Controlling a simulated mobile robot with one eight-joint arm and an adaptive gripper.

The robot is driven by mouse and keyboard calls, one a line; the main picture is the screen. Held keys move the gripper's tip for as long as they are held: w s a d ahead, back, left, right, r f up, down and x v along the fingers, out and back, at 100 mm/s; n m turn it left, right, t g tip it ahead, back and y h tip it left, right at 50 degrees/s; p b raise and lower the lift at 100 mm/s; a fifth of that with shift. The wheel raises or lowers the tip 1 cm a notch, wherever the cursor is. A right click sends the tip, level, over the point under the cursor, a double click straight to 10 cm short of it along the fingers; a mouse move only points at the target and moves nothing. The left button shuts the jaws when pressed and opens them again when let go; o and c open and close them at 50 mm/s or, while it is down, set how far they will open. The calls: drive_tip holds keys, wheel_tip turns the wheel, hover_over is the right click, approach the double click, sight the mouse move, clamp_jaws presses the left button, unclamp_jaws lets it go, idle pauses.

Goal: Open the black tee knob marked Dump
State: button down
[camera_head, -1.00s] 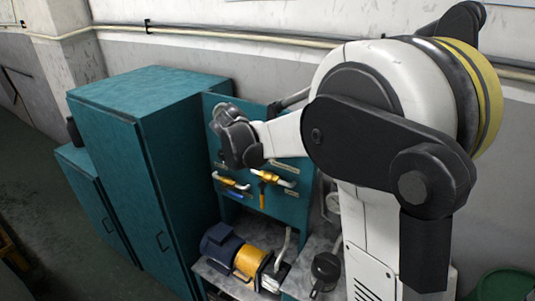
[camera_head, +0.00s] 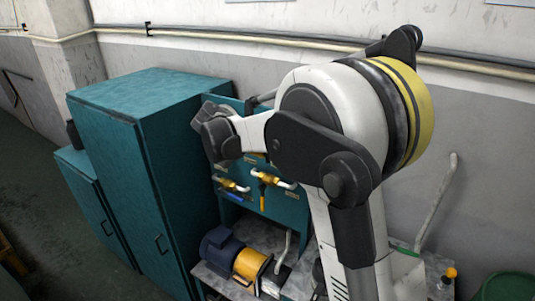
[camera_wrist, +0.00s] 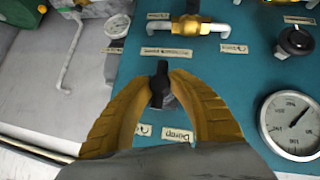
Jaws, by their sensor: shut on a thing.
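The black tee knob (camera_wrist: 161,84) is on the teal panel (camera_wrist: 240,95) in the wrist view, with a "Dump" label (camera_wrist: 177,134) close by. My gripper (camera_wrist: 168,78) has its two yellow fingers on either side of the knob and is shut on it. The crossbar shows between the fingertips, lying roughly lengthwise along the fingers. In the head view, my gripper (camera_head: 215,135) is at the upper part of the teal panel (camera_head: 290,207), and the knob is hidden behind it.
A pressure gauge (camera_wrist: 291,125) and a round black knob (camera_wrist: 295,41) are to the right in the wrist view. A brass valve (camera_wrist: 190,26) is above. In the head view, a tall teal cabinet (camera_head: 165,180) stands left, close to my gripper. A motor (camera_head: 224,246) sits below.

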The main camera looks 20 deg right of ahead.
drive_tip(key=shift+s+f, duration=0.1)
drive_tip(key=c, duration=1.2)
unclamp_jaws()
drive_tip(key=v, duration=1.2)
drive_tip(key=shift+d, duration=0.1)
drive_tip(key=s+a+f+n+t+y+b, duration=0.1)
drive_tip(key=s+f+n+y+b, duration=0.2)
drive_tip(key=s+f+b, duration=0.4)
drive_tip(key=s+a+f+n+t+y+b, duration=0.1)
drive_tip(key=s+a+f+n+y+b, duration=0.1)
drive_tip(key=s+f+b, duration=0.5)
drive_tip(key=s+a+f+n+t+y+b, duration=0.2)
drive_tip(key=s+f+n+y+b, duration=0.2)
drive_tip(key=s+f+b, duration=0.4)
drive_tip(key=shift+s+f+n, duration=0.15)
drive_tip(key=shift+s+f, duration=0.75)
drive_tip(key=shift+f, duration=0.7)
drive_tip(key=shift+s+f+n, duration=0.2)
drive_tip(key=shift+s+f, duration=0.65)
drive_tip(key=shift+f, duration=0.75)
drive_tip(key=shift+s+f+n, duration=0.15)
drive_tip(key=shift+s+f, duration=0.75)
drive_tip(key=shift+f, duration=0.7)
